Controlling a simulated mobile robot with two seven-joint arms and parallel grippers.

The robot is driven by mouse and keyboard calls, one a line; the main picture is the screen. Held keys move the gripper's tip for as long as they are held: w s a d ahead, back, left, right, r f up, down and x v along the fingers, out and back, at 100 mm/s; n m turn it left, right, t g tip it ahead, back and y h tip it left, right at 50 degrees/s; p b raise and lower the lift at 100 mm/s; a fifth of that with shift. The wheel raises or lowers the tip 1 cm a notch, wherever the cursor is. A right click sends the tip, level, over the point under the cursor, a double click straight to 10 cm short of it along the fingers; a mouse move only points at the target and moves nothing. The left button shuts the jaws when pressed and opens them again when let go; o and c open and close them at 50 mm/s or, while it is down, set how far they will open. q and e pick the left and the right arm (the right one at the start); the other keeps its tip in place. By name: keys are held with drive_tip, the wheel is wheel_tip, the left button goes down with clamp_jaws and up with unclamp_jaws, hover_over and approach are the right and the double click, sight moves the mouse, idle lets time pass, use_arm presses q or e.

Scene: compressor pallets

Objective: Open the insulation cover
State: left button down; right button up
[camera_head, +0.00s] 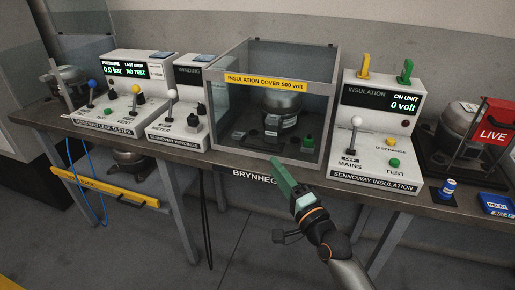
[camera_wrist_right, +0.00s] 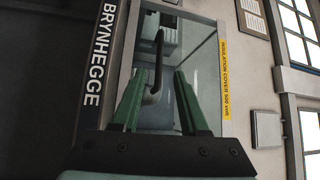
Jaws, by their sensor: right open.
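The insulation cover (camera_head: 236,110) is a clear box with a grey frame and a yellow label reading "INSULATION COVER 500 volt". It stands on the bench and looks closed around a dark compressor (camera_head: 282,101). My right gripper (camera_head: 278,166) is in front of the cover's lower front edge, with its green fingers pointing toward it. In the right wrist view the fingers (camera_wrist_right: 155,78) are spread with nothing between them, and the cover (camera_wrist_right: 207,75) fills the space beyond. Whether they touch the cover cannot be told. My left gripper is not in view.
The insulation tester (camera_head: 375,140), reading 0 volt, stands right of the cover. The winding tester (camera_head: 180,115) and leak tester (camera_head: 105,100) stand left. Floor in front is clear.

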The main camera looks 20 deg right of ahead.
sight(259, 148)
drive_tip(key=b+x, duration=0.1)
drive_tip(key=x, duration=0.8)
drive_tip(key=shift+w+a, duration=0.15)
drive_tip(key=shift+w, duration=0.25)
clamp_jaws()
idle(1.0)
